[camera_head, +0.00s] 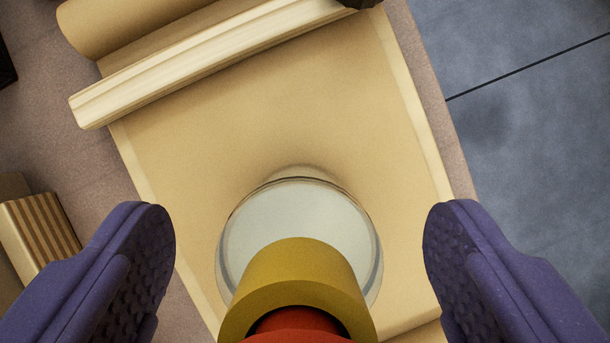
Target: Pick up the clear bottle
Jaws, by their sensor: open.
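The clear bottle (300,217) stands in the lower middle of the view, seen from above, on a sheet of tan veneer or paper. It has a round, see-through body and a yellow cap or collar (297,265) with a red part (300,322) at its top, cut off by the bottom edge. My gripper (299,245) is open, with one purple padded finger on each side of the bottle. Gaps show between both fingers and the bottle, so neither appears to touch it. The bottle's base is mostly hidden under its own top.
The tan sheet (270,120) comes off a roll (130,22) at the upper left. A pale wooden strip (215,60) lies across it. A striped wood block (38,232) sits at the left. The table edge runs along the right, with grey floor (540,130) beyond.

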